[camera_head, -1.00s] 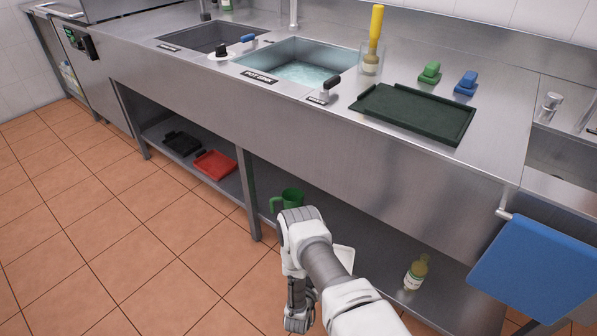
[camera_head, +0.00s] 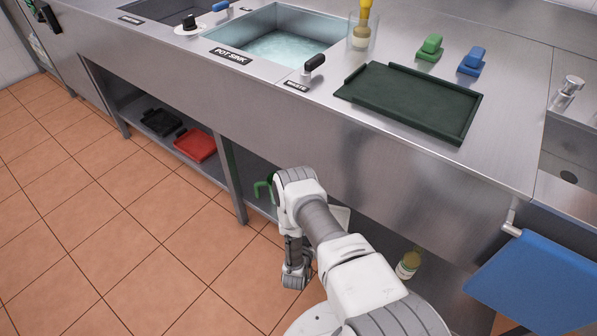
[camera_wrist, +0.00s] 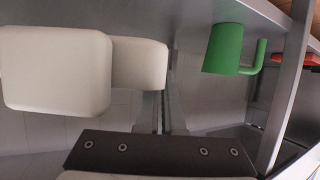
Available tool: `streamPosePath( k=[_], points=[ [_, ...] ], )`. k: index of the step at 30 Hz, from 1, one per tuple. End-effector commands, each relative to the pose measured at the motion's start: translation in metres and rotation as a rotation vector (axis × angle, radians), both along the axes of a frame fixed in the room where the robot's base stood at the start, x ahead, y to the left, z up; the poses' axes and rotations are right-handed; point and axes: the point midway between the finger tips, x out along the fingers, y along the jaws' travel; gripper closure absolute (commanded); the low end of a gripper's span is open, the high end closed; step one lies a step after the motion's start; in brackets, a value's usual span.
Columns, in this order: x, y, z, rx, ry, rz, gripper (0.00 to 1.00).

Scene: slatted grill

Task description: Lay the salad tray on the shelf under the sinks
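A dark green tray (camera_head: 410,102), the only tray on the counter top, lies flat to the right of the pot sink (camera_head: 277,38). I take it to be the salad tray. The lower shelf (camera_head: 208,172) runs under the sinks. My gripper (camera_head: 296,280) hangs low in front of the shelf, below and well apart from the green tray. Its dark palm bar shows at the bottom of the wrist view, but the fingers are unclear there. I see nothing held in it.
A red tray (camera_head: 195,145) and a black tray (camera_head: 161,122) lie on the shelf at left. A green mug (camera_wrist: 225,48), pale block-like objects (camera_wrist: 55,68) and a bottle (camera_head: 408,263) are nearby. A shelf leg (camera_head: 232,180) and blue board (camera_head: 540,283) stand close.

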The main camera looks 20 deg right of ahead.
Motion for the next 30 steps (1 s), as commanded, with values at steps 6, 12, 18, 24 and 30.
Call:
streamPosePath(
  k=[6,12,18,24,30],
  points=[
    [0.020,-0.040,-0.031,-0.003,-0.003,-0.005,1.00],
    [0.040,-0.079,-0.057,-0.002,-0.002,-0.003,1.00],
    [0.051,-0.098,-0.067,-0.002,-0.001,-0.001,1.00],
    [0.052,-0.100,-0.083,-0.001,0.000,0.000,1.00],
    [0.052,-0.100,-0.109,-0.001,0.000,0.000,1.00]
  ],
)
